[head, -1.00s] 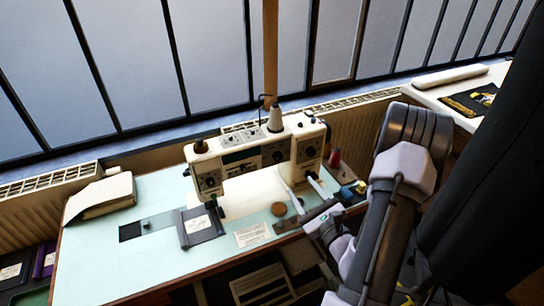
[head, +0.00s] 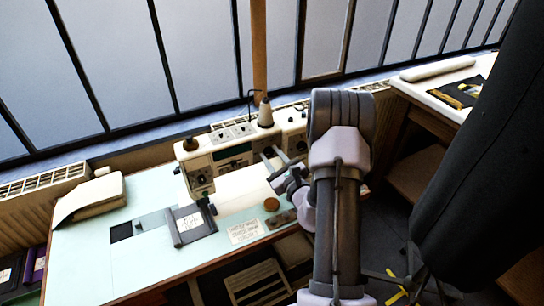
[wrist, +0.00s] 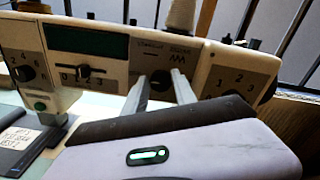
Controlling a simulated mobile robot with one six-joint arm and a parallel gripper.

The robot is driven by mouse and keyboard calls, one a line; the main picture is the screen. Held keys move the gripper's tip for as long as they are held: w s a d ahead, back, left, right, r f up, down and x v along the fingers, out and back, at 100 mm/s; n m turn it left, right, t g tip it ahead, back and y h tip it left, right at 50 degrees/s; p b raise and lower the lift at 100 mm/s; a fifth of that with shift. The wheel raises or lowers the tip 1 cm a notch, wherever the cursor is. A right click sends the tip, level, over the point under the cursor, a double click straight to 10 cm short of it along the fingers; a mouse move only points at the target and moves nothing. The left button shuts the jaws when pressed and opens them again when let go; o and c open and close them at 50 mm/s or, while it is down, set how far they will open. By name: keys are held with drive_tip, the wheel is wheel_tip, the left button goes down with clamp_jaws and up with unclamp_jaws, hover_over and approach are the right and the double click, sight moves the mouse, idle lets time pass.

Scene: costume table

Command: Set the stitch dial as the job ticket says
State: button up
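A cream sewing machine (head: 225,158) stands on the pale blue table. Its front carries several controls in the wrist view: a left dial numbered 2 to 8 (wrist: 27,73), a slider marked 0 to 3 (wrist: 82,73), a middle dial with stitch symbols above it (wrist: 161,77), and a right dial numbered 1 to 3 (wrist: 213,86). My gripper (wrist: 160,88) is open, its fingers pointing at the machine front on either side of the middle dial. I cannot tell whether they touch it.
A white paper (head: 244,232) and a round brown item (head: 271,204) lie in front of the machine. A thread cone (head: 265,112) stands on top of it. A beige cushion-like item (head: 90,197) lies at the table's left. Windows rise behind.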

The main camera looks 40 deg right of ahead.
clamp_jaws()
